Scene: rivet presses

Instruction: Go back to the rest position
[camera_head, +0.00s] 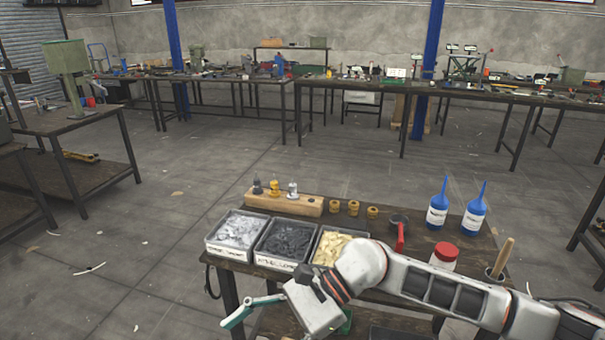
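My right arm comes in from the right, low across the front of the near table (480,240). Its gripper (240,315) hangs at the table's front left corner, below the bins. One finger with a teal tip points left and down; the second finger cannot be made out clearly, so its opening is unclear. I see nothing held at the visible tip. My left gripper is not in view.
On the near table stand a grey-white bin (236,234), a black bin (283,243), a yellow-filled bin (330,245), a wooden block (285,204), blue bottles (437,208), and a red-lidded jar (444,254). Open floor (140,230) lies left.

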